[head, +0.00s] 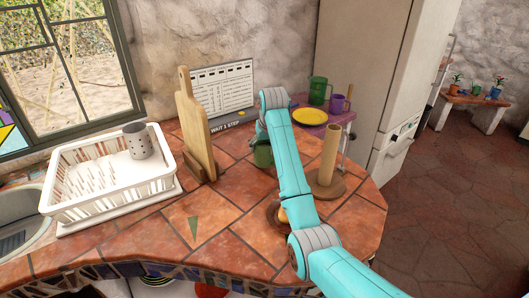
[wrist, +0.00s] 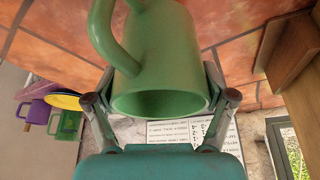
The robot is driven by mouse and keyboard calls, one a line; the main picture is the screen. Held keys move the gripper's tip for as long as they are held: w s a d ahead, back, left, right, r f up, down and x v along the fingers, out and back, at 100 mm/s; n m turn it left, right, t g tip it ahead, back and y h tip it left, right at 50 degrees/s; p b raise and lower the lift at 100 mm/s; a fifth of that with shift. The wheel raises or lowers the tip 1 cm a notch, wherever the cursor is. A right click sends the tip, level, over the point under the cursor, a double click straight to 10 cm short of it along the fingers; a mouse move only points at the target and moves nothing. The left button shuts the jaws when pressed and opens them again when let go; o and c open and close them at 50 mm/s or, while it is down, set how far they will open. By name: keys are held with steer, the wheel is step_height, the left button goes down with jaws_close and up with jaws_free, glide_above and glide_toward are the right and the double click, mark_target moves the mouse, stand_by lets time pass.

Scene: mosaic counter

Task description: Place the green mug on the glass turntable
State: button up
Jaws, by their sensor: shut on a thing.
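A green mug (wrist: 165,45) fills the middle of the wrist view, its open rim toward the camera and its handle at the upper left. My gripper (wrist: 158,75) is shut on it, one finger on each side of the body. In the head view the same green mug (head: 262,154) shows beside my arm, partly hidden by it. I cannot tell whether the mug touches the counter. I cannot make out the glass turntable in either view; my arm covers part of the counter.
A wooden paper-towel holder (head: 328,165) stands right of my arm. A white dish rack (head: 105,185) is left. The front-left tiles are mostly clear.

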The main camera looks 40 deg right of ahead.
steer(key=shift+f, duration=1.2)
steer(key=shift+f, duration=0.1)
steer(key=o, duration=1.5)
steer(key=shift+c, duration=0.2)
